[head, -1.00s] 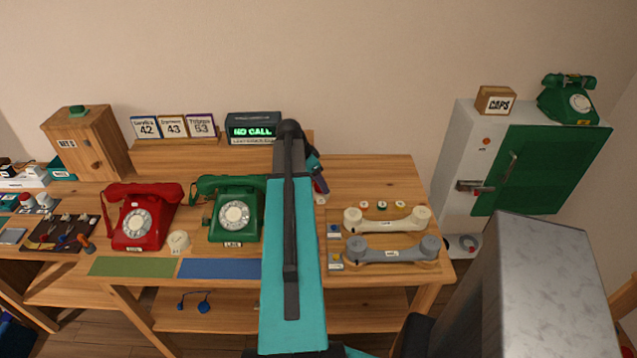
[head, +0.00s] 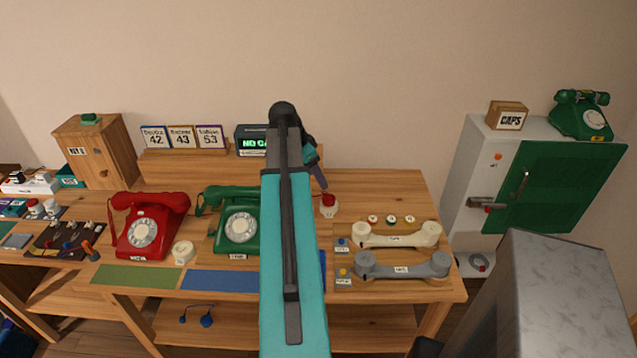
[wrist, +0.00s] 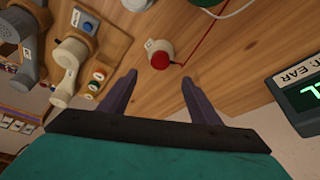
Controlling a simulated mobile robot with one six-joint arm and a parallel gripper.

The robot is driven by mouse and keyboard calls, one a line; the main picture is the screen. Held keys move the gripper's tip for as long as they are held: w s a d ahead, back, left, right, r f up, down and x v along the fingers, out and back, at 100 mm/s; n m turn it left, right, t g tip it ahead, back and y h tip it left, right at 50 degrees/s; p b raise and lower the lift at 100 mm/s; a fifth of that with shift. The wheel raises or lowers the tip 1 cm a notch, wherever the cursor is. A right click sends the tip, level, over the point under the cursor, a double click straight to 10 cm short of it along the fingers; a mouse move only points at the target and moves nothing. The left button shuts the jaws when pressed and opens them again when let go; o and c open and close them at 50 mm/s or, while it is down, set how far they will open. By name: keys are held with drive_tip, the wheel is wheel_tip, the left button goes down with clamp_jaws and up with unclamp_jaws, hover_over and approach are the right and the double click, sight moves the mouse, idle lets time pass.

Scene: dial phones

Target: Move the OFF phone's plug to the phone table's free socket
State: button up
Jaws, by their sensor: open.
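A red-topped white round piece (head: 328,205), with a thin red cord leading off it, stands on the phone table (head: 375,185); it also shows in the wrist view (wrist: 159,55). I cannot tell for certain whether it is a plug in a socket. My gripper (wrist: 157,85) is open and empty, its fingers either side of this piece in the picture but apart from it. It also shows in the head view (head: 319,178). A red phone (head: 148,225) and a green phone (head: 237,220) stand on the table. Their labels are too small to read.
Cream (head: 398,236) and grey (head: 403,266) handsets lie at the table's right. The call display (head: 251,141) stands behind, partly hidden by my arm. A blue piece on a cord (head: 206,320) lies on the lower shelf. A green phone (head: 580,115) tops the cabinet (head: 465,155).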

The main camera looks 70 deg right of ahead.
drive_tip(key=shift+v, duration=1.25)
